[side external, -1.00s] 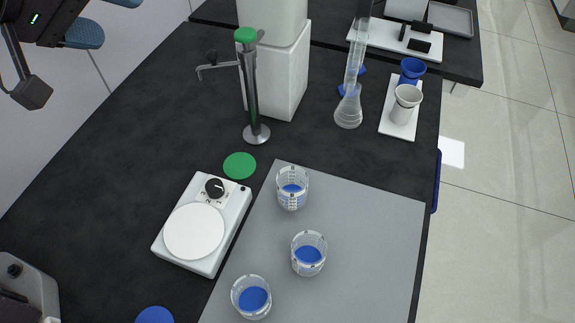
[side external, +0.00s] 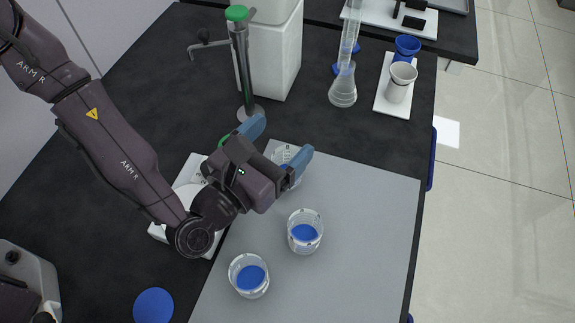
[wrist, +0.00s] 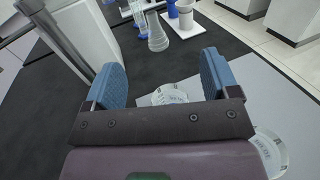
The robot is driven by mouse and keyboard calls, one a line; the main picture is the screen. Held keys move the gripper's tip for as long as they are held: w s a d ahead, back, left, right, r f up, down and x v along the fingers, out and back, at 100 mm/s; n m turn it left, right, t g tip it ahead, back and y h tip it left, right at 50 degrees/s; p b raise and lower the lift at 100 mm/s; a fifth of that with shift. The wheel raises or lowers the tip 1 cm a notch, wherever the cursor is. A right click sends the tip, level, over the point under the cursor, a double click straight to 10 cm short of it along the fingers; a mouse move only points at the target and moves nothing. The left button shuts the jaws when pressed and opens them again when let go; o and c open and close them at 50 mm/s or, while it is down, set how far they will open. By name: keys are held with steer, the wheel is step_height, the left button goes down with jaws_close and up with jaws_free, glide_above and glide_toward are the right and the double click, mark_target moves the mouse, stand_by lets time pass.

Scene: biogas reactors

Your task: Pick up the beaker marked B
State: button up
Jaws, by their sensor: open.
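Three clear beakers with blue contents stand on a grey mat (side external: 365,220). I cannot read which one is marked B. My gripper (side external: 277,146) is open over the far beaker (side external: 285,154), which it partly hides in the side view. In the wrist view that beaker (wrist: 177,93) shows between and beyond the two blue fingers (wrist: 163,78), its lower part hidden by the gripper body. I cannot tell whether the fingers touch it. The middle beaker (side external: 304,231) is apart from the gripper, to its lower right. The near beaker (side external: 249,275) is at the lower left.
A white stirrer plate (side external: 193,180) lies left of the mat, partly behind my arm. A metal stand with a green top (side external: 237,13) rises behind the gripper. A flask (side external: 343,90) and cups (side external: 401,78) stand farther back. The mat's right side is clear.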

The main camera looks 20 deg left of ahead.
mark_target(289, 157)
step_height(289, 157, down, 7)
steer(key=shift+s+r, duration=0.1)
steer(key=shift+x, duration=1.1)
steer(key=shift+w+d, duration=0.15)
steer(key=shift+w, duration=0.3)
steer(key=c, duration=1.1)
